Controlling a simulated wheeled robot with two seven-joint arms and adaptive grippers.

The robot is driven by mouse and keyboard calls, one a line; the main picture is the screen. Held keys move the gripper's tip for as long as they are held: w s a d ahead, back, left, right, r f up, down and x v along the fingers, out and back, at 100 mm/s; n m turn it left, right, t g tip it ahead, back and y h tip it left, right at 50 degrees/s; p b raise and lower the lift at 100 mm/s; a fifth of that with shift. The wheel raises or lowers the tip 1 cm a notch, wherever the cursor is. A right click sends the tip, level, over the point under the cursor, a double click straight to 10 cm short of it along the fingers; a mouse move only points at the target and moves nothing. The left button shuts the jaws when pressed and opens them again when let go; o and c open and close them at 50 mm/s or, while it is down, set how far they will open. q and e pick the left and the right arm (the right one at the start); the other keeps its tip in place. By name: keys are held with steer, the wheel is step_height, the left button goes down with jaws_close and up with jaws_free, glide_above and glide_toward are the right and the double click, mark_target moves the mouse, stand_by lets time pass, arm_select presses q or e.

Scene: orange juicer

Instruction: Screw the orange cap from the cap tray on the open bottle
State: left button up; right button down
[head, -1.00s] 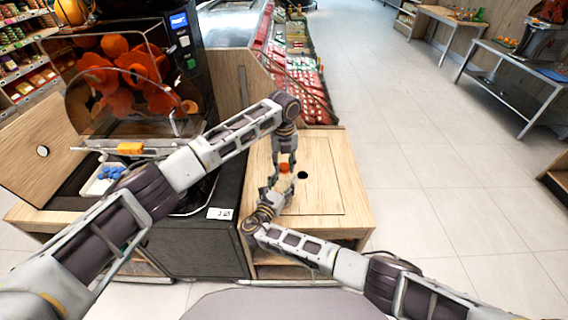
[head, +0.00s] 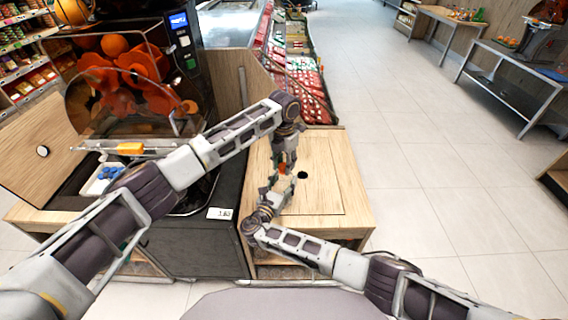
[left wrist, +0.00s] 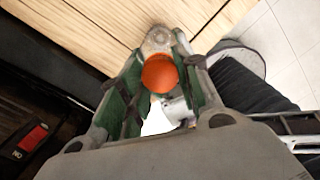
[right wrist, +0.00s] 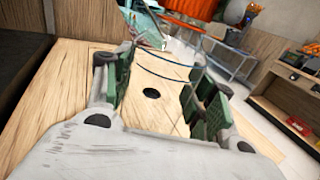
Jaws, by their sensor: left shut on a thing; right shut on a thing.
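The orange cap (head: 283,168) is between the fingers of my left gripper (head: 285,162), which is shut on it and points down. The left wrist view shows the cap (left wrist: 160,74) from above, round and orange between the green pads. My right gripper (head: 281,187) is just below, shut on the clear bottle. The right wrist view shows the see-through bottle (right wrist: 163,66) between the right fingers (right wrist: 155,100), with orange above it at the top edge. The cap is over the bottle's top; I cannot tell whether they touch.
A wooden table (head: 322,205) with a dark round hole (head: 303,175) lies beneath the grippers. A white tray (head: 94,186) with blue caps (head: 110,173) stands at the left. The orange juicer (head: 125,75) is behind it. Open floor lies to the right.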

arm_select(q)
steer(key=o, duration=0.6)
steer(key=shift+o, duration=0.2)
steer(key=shift+r, duration=2.25)
steer(key=shift+c, duration=0.4)
